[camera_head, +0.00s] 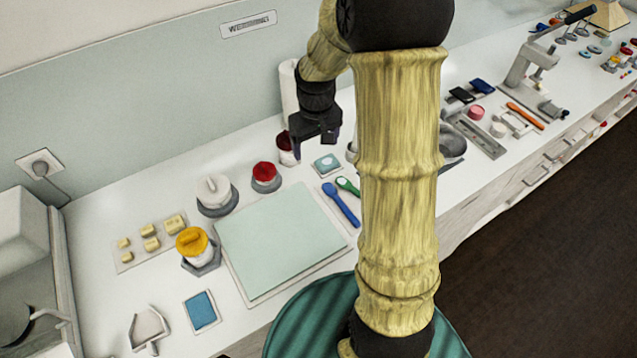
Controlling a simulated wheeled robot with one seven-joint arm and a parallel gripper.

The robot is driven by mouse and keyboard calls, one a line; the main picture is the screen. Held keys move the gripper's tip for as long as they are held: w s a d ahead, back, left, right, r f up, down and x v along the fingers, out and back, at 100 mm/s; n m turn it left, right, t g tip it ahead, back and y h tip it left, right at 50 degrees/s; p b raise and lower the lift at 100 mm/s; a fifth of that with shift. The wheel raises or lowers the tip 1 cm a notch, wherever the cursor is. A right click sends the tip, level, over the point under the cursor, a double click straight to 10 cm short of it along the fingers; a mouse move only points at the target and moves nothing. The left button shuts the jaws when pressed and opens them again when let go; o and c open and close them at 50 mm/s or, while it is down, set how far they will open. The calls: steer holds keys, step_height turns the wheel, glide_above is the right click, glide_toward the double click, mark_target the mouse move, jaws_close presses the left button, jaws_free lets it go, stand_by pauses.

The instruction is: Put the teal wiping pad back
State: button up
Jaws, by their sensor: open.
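My gripper (315,143) is open and empty, pointing down above the back of the counter. Just below and right of it is a small square pad with a pale teal round top (327,162), lying flat on the counter. A flat blue rectangular pad (202,309) lies on a white-edged base near the front left. I cannot tell for certain which of these two is the teal wiping pad. A dark red cup (286,148) stands close left of my gripper, partly hidden behind it.
A pale green mat (277,240) fills the middle of the counter. A red-topped jar (265,175), a white-lidded pot (215,193) and a yellow-topped pot (194,243) stand around it. A blue spoon (341,205) lies right of the mat. My arm hides part of the counter.

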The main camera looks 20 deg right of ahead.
steer(key=s+a+r, duration=0.1)
steer(key=s+a, duration=0.1)
steer(key=s, duration=0.5)
steer(key=s+a+r+m+t, duration=0.1)
steer(key=s+a, duration=0.2)
steer(key=s, duration=0.4)
steer(key=shift+s+r+m+t, duration=0.2)
steer(key=shift+s+m+t, duration=0.1)
steer(key=shift+s, duration=0.1)
